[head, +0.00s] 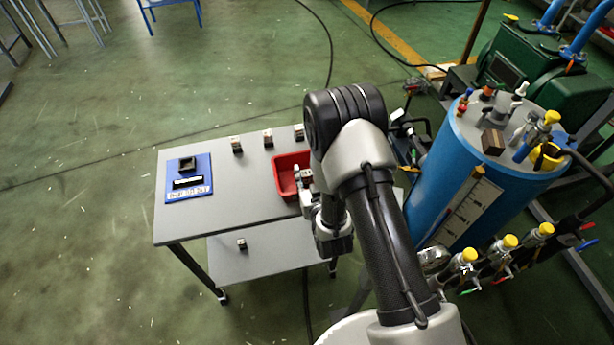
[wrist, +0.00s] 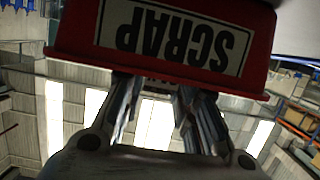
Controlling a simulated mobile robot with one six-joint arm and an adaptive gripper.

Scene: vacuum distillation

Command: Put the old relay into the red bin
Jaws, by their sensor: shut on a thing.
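The red bin (head: 284,178) stands on the grey table, left of my gripper (head: 305,180). The wrist view shows its wall (wrist: 75,40) with an upside-down SCRAP label (wrist: 172,38). In that view my gripper's fingers (wrist: 155,95) come up to the bin's rim, where their tips are partly hidden. My gripper is shut on a small dark piece (wrist: 155,83) that barely shows between the tips; I take it to be the old relay. In the head view my arm hides part of this area. I cannot tell how far the relay is over the bin.
Several small relay-like blocks (head: 267,137) stand along the table's back edge, and one (head: 242,244) sits on the lower shelf (head: 270,255). A blue mat (head: 202,166) with black parts and a label lies at left. A blue tank (head: 455,205) with valves stands at right.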

